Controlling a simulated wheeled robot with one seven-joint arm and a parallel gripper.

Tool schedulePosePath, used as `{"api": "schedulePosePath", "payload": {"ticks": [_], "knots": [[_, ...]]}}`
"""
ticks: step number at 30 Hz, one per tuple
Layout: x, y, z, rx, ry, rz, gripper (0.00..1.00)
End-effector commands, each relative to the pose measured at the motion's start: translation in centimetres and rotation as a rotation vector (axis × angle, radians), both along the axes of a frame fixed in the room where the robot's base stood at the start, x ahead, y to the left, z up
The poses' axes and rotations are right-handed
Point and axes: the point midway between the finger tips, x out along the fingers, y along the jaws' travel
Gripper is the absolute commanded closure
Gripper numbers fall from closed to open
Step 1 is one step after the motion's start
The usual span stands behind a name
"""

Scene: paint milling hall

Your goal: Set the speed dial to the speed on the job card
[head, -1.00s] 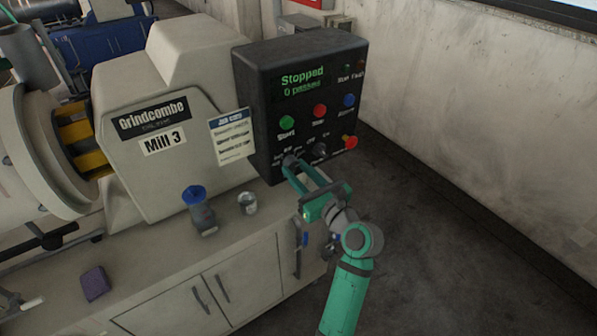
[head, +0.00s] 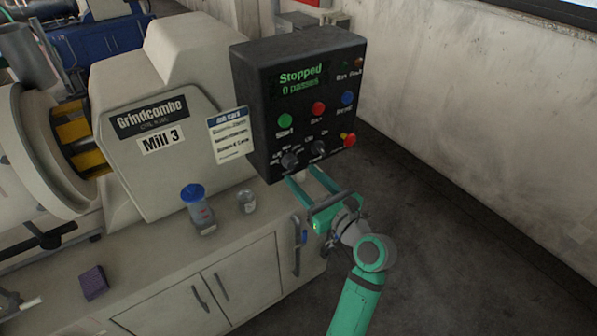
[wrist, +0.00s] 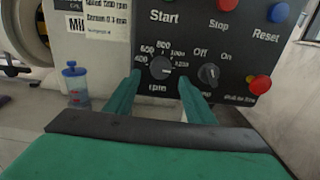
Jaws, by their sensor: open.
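The speed dial (head: 289,160) is a dark knob at the lower left of the black control panel (head: 262,100). In the wrist view the dial (wrist: 160,68) has 400, 600, 800, 1000 and 1200 around it and "rpm" below; its pointer is too blurred to read surely. The job card (head: 229,135) is on the mill left of the panel. In the wrist view the card (wrist: 105,18) has a blurred speed line, perhaps 1200 rpm. My gripper (head: 303,174) is open and empty, below and in front of the dial, with its fingers (wrist: 160,78) apart on either side in the wrist view.
An Off/On knob (wrist: 208,75) sits close right of the dial, with a red button on yellow (head: 349,140) beyond it. Green start (head: 285,121), red stop (head: 318,108) and blue reset (head: 348,98) buttons are above. A blue-capped bottle (head: 198,209) and a small container (head: 246,201) stand on the counter.

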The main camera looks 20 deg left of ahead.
Motion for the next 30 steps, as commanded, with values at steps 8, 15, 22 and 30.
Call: {"api": "schedulePosePath", "payload": {"ticks": [8, 15, 22, 30], "knots": [[-3.0, -3.8, -0.1, -0.001, 0.002, -0.001, 0.51], [-4.1, -5.1, 0.0, -0.001, 0.001, 0.001, 0.51], [-4.1, -5.1, 0.0, -0.001, 0.001, 0.002, 0.51], [-4.1, -5.1, -0.1, -0.002, 0.001, 0.001, 0.51]]}}
